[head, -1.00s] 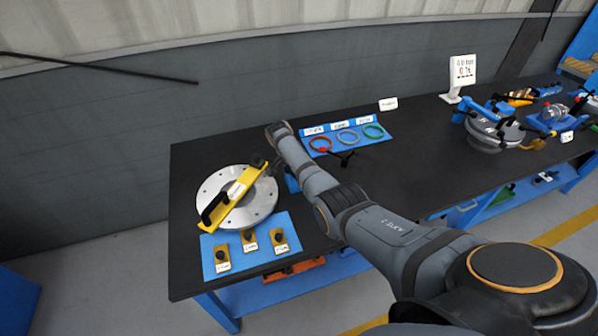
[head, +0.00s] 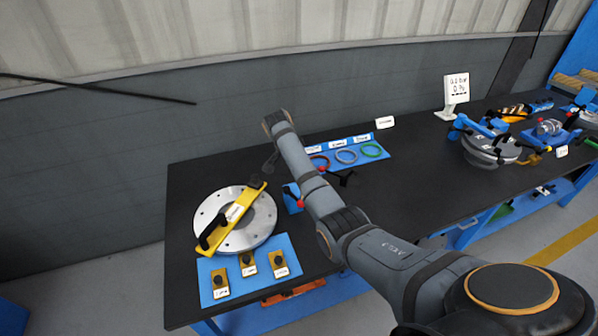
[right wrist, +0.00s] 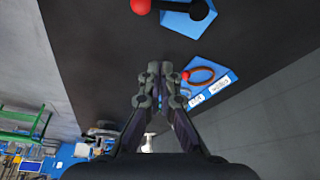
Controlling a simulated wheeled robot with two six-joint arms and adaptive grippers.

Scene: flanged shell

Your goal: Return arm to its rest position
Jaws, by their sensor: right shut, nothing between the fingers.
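My right arm reaches in from the lower right of the head view, over the black table. Its gripper (right wrist: 160,75) shows in the right wrist view with both fingers together and nothing between them. In the head view the gripper is small and dark, near the far end of a yellow bar with black handles (head: 232,216). The bar lies across a round metal flange (head: 264,222) on the table's left side. My left gripper is not in view.
A blue mat (head: 206,288) with several yellow labelled blocks lies before the flange. A blue ring board (head: 333,158) sits behind my arm, near a red-and-black tool (head: 343,180). A clamped disc (head: 488,152) and a sign (head: 456,90) stand farther right. The middle of the table (head: 420,185) is clear.

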